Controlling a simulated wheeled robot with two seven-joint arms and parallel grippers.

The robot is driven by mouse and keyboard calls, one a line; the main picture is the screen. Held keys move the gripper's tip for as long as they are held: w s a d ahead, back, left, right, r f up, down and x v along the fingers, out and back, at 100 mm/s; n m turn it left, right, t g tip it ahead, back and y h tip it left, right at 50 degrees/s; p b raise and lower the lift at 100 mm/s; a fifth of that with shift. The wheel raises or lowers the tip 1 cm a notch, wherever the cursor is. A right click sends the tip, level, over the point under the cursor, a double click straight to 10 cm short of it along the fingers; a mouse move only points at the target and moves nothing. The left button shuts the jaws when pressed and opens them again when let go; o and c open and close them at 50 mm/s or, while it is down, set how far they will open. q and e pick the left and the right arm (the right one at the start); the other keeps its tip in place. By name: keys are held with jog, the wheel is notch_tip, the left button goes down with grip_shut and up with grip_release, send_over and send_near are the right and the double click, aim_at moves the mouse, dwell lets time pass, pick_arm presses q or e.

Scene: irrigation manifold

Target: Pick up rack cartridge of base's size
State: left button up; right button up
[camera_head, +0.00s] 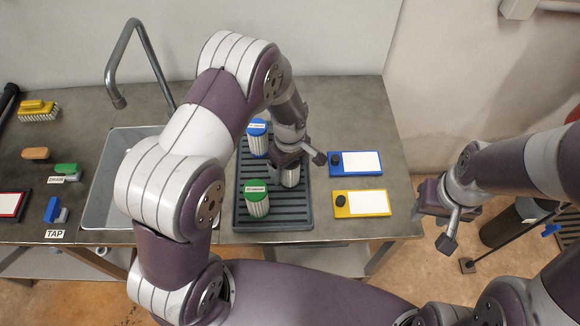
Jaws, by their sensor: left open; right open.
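A dark ribbed rack (301,219) stands on the metal counter. In it, a blue-topped white cartridge (258,145) stands at the back left and a green-topped one (257,206) at the front left. A third white cartridge (291,178) stands at the right of the rack, its top hidden by my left gripper. My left gripper (285,168) is open and points down at this third cartridge; I cannot tell whether the fingers touch it. My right gripper (429,206) is open and empty, off the counter's right edge. I cannot make out the base.
A sink (97,205) with a tap (118,65) lies left of the rack, partly behind my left arm. Blue (343,173) and yellow (352,213) plates with white panels lie right of the rack. A brush (39,113) and small green and blue parts lie far left.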

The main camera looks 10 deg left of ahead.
pick_arm(q)
jog(key=shift+w+f, duration=0.15)
jog(key=shift+f, duration=0.45)
jog(key=c, duration=1.2)
jog(key=shift+r, duration=0.1)
